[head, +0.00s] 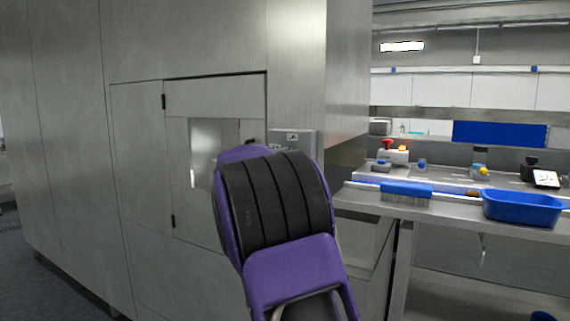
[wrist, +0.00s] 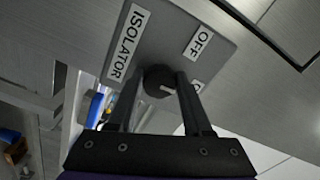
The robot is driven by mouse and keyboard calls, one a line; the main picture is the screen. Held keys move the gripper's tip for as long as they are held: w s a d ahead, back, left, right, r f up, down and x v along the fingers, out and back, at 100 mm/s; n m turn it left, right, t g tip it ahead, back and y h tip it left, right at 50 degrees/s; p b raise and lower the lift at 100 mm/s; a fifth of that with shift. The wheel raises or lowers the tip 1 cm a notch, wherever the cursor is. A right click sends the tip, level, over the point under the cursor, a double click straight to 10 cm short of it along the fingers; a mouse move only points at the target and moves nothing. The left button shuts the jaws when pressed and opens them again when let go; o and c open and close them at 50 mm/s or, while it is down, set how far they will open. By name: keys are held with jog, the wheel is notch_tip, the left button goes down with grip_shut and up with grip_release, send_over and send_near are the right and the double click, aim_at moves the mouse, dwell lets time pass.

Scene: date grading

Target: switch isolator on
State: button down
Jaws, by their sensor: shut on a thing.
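The isolator is a grey box (wrist: 205,72) on the metal cabinet, with labels reading ISOLATOR and OFF in the wrist view. A third label near the right finger is mostly hidden. Its round black knob (wrist: 157,73) has a small pale mark on it, pointing to the lower right side of the view. My gripper (wrist: 160,84) is shut on the knob, one finger on each side. In the head view the isolator box (head: 293,138) shows above my purple and black arm, which hides the gripper and most of the knob.
The steel cabinet (head: 60,130) fills the left, with a hatch door and small window (head: 212,150) left of the isolator. To the right a steel bench (head: 450,212) carries a blue tray (head: 522,208), a blue brush (head: 406,190) and small items.

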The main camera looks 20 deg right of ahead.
jog(key=shift+m, duration=0.5)
jog(key=shift+c, duration=1.6)
grip_release()
jog(key=shift+a, duration=0.1)
jog(key=b+v, duration=0.1)
jog(key=v, duration=1.6)
jog(key=shift+s+a, duration=0.1)
jog(key=shift+a, duration=0.05)
